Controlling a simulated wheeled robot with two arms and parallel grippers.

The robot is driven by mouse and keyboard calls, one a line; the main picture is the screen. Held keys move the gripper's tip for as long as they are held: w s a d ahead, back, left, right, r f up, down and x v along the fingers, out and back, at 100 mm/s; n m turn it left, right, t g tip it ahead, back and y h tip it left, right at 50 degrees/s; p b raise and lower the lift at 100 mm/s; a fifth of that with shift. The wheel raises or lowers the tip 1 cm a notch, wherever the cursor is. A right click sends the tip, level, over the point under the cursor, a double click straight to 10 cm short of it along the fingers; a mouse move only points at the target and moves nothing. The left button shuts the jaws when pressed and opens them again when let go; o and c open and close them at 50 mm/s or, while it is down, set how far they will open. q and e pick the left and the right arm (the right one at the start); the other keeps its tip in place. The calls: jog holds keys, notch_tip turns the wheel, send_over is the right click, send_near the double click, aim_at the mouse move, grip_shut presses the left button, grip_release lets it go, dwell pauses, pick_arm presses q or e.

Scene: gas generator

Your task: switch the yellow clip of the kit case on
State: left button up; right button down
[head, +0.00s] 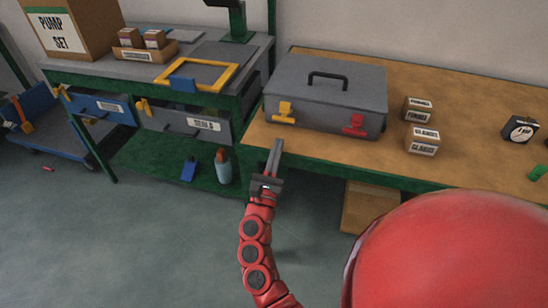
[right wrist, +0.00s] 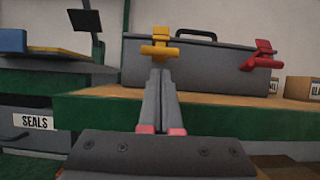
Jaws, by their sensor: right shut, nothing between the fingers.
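The grey kit case (head: 325,92) with a black handle stands shut on the wooden bench. Its yellow clip (head: 284,112) is on the left of the front face, and a red clip (head: 355,124) is on the right. My right gripper (head: 276,146) is shut and empty, just in front of the bench edge and below the yellow clip. In the right wrist view the shut fingertips (right wrist: 161,73) point at the yellow clip (right wrist: 160,47), just under its crossbar. I cannot tell whether they touch it. My left gripper is not in view.
Small labelled boxes (head: 421,140) stand right of the case. The bench edge (right wrist: 200,108) lies under the fingers. A green workbench with a yellow frame (head: 232,70) and drawers (head: 190,125) is at the left. The floor (head: 150,230) in front is clear.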

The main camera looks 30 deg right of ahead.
aim_at(286, 111)
jog(key=shift+x, duration=2.1)
jog(key=shift+w+p, duration=0.1)
jog(key=shift+p, duration=0.35)
